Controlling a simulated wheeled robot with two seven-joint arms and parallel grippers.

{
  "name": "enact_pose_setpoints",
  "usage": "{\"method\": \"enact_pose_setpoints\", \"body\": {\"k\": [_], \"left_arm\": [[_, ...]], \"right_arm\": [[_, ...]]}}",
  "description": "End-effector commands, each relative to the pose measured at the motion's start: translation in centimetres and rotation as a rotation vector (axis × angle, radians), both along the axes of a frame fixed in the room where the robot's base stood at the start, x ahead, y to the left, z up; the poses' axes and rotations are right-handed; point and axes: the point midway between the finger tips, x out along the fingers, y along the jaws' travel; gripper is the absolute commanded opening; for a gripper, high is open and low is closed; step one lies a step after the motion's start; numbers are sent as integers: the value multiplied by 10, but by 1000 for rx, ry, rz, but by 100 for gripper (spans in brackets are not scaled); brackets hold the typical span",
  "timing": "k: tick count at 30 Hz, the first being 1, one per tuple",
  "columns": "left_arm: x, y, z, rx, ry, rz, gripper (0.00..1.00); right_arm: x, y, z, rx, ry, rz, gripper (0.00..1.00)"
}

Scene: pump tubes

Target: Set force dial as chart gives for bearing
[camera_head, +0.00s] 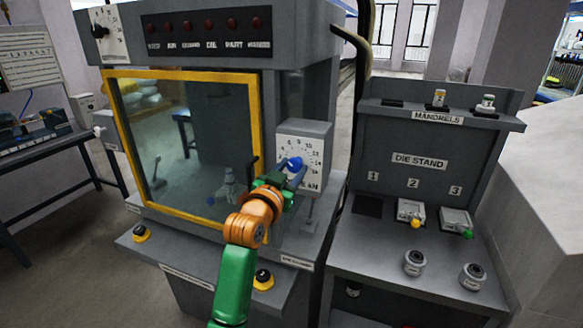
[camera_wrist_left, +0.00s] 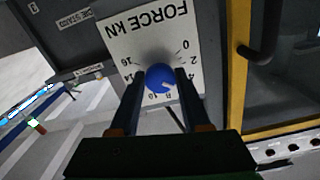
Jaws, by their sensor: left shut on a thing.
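The force dial is a blue knob (camera_head: 294,163) on a white scale plate (camera_head: 320,152) on the front of the grey press. In the left wrist view the knob (camera_wrist_left: 158,78) sits below the printed words "FORCE kN" (camera_wrist_left: 145,22), which appear upside down. My left gripper (camera_head: 289,172) is shut on the knob, with one finger on each side. A small pale mark shows on the knob, but I cannot read its setting surely. A white chart (camera_head: 28,58) hangs at the far left; its text is too small to read. My right gripper is not in view.
A yellow-framed window (camera_head: 112,140) is left of the dial. Another dial (camera_head: 99,31) is at the press's upper left. The die stand (camera_head: 420,160) at right holds several parts. Yellow-based black buttons (camera_head: 141,233) sit on the front ledge. A curved pipe (camera_head: 362,60) rises behind.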

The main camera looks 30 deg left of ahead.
Motion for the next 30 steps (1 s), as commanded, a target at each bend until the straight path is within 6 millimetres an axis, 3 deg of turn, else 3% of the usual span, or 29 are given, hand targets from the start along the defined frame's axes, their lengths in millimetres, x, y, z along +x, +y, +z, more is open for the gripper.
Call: {"method": "enact_pose_setpoints", "body": {"k": [15, 30], "left_arm": [[0, 1, 1, 280, 67, -1, 0], [0, 1, 1, 327, 76, 1, 0]], "right_arm": [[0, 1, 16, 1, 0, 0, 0], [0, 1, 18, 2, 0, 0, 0]]}}
